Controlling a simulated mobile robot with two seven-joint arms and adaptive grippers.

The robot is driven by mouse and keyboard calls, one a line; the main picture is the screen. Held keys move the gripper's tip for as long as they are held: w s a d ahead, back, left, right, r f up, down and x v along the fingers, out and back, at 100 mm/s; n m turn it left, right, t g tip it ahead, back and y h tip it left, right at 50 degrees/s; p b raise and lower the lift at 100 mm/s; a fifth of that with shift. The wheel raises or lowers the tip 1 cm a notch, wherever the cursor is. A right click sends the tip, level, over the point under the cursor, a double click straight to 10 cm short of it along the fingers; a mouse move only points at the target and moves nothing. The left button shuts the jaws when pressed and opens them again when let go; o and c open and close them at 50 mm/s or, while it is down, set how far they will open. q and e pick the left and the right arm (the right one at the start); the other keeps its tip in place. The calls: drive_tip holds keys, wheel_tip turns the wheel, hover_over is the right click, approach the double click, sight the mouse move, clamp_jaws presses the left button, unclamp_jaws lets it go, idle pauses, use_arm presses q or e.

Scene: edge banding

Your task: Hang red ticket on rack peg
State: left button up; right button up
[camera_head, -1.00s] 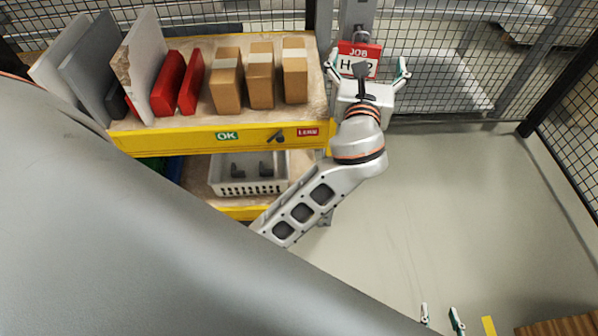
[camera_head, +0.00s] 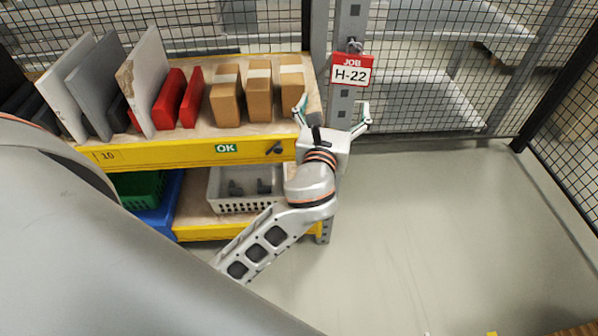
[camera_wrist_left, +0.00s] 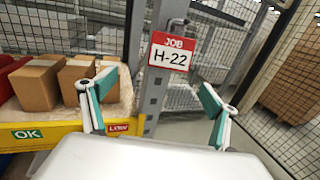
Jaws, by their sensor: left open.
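The red-and-white ticket (camera_head: 351,70), marked JOB H-22, hangs by its top from a peg (camera_head: 354,46) on the grey metal post (camera_head: 345,108). It also shows in the left wrist view (camera_wrist_left: 172,51), slightly tilted there, below the hooked peg (camera_wrist_left: 177,24). My left gripper (camera_head: 334,112) is open and empty, below the ticket and apart from it. In the left wrist view its two green-tipped fingers (camera_wrist_left: 151,96) are spread wide, with the ticket beyond them. My right gripper is not in view.
A yellow-edged shelf (camera_head: 180,154) left of the post holds cardboard boxes (camera_head: 258,95), red pieces (camera_head: 192,97) and grey panels (camera_head: 142,80). A white basket (camera_head: 240,203) sits below. Mesh fencing (camera_head: 440,60) stands behind. The floor (camera_head: 430,230) at right is clear.

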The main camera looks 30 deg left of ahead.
use_arm(q)
drive_tip(key=s+a+f+m+h+b, duration=0.2)
drive_tip(key=s+f+m+h+b, duration=0.1)
drive_tip(key=s+f, duration=0.8)
drive_tip(key=shift+s+a+t+h+b, duration=0.3)
drive_tip(key=shift+h+b, duration=0.5)
drive_tip(key=shift+b, duration=0.55)
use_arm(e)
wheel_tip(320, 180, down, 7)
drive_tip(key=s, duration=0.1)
use_arm(q)
drive_tip(key=s+d+f+n+g+h, duration=0.1)
drive_tip(key=s+f+n, duration=0.5)
drive_tip(key=f+n, duration=0.9)
drive_tip(key=s+d+f+n+g+h, duration=0.2)
drive_tip(key=s+f+n+g, duration=0.4)
drive_tip(key=f+n, duration=0.9)
drive_tip(key=shift+s+d+f+n, duration=0.15)
drive_tip(key=shift+s+d+n, duration=0.3)
drive_tip(key=shift+d+n, duration=0.3)
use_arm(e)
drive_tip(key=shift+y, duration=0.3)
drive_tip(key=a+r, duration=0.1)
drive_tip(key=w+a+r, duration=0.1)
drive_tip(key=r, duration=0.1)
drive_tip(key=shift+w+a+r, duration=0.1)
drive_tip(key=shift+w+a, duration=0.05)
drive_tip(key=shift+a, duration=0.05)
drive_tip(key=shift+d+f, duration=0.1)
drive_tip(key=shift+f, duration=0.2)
